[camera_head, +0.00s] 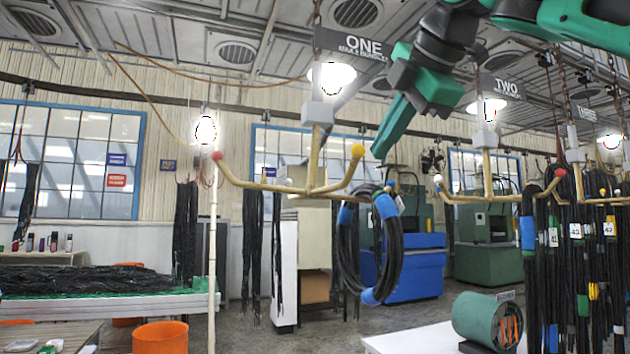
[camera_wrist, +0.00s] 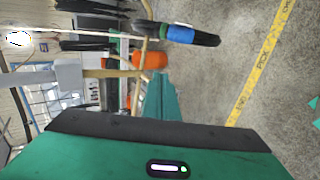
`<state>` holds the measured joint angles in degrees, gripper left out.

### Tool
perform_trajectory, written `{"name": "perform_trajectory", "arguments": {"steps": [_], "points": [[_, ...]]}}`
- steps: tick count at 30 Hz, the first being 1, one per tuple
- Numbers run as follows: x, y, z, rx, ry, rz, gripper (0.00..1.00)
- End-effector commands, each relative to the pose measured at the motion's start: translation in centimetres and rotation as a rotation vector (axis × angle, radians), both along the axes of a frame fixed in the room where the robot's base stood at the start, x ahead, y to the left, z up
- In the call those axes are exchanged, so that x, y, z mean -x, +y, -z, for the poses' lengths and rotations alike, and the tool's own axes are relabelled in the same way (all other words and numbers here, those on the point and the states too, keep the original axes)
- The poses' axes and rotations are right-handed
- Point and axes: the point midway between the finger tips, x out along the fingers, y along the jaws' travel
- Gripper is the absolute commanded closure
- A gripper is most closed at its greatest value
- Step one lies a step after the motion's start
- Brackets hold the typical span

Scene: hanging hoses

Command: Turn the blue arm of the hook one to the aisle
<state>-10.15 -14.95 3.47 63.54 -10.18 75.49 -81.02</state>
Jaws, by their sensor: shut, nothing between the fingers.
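Hook one hangs below the sign ONE (camera_head: 352,44), with tan arms spreading from a central post (camera_head: 314,155). One arm ends in a red ball (camera_head: 217,155) at left, another in a yellow ball (camera_head: 358,150) at right. A black hose coil (camera_head: 347,250) with blue bands hangs at the right side. My gripper (camera_head: 379,153) points down-left, shut and empty, just right of the yellow ball; I cannot tell whether they touch. Its green fingers (camera_wrist: 160,97) also show in the wrist view, beside a tan arm (camera_wrist: 138,85).
Hook two (camera_head: 487,185) stands to the right, and heavily loaded hoses (camera_head: 560,270) hang beyond it. An orange bin (camera_head: 160,338) and a hose-covered table are at left. A yellow floor line (camera_wrist: 262,62) crosses open floor in the wrist view.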

Motion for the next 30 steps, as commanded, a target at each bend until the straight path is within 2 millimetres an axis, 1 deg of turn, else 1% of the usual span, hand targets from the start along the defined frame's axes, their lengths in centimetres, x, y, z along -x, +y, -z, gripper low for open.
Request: {"name": "perform_trajectory", "arguments": {"steps": [11, 30], "points": [[0.1, 0.0, 3.0, 0.001, 0.002, 0.000, 1.00], [1.8, 4.6, 2.9, 0.001, -0.001, 0.000, 1.00]]}}
